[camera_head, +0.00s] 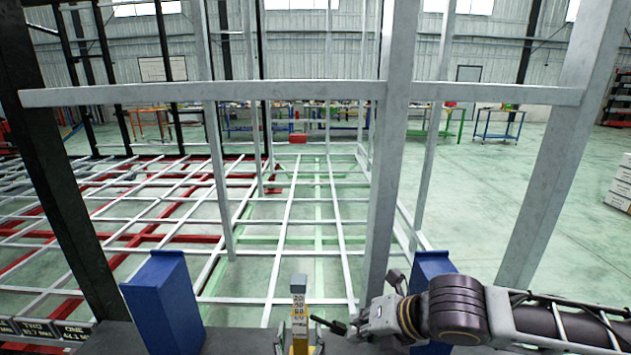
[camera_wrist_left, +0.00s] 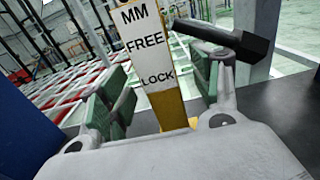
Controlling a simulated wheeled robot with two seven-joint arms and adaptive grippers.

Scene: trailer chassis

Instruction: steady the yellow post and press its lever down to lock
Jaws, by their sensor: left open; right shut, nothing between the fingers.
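The yellow post (camera_head: 299,342) stands upright at the bottom centre of the head view, with a white scale plate on its face. In the left wrist view the post (camera_wrist_left: 172,108) carries the words MM, FREE and LOCK. Its black lever (camera_head: 328,325) sticks out to the right; it also shows in the left wrist view (camera_wrist_left: 228,40). My left gripper (camera_wrist_left: 160,78) is open, its green-padded fingers on either side of the post, with gaps visible. My right gripper (camera_head: 362,325) is shut and empty, close to the lever's outer end; whether it touches is unclear.
Blue blocks (camera_head: 165,303) stand left and right of the post; the right one (camera_head: 432,268) is partly behind my right arm. A tall grey upright (camera_head: 387,170) rises behind my right gripper. A grey crossbar (camera_head: 290,91) spans the frame above. The white chassis grid lies beyond.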

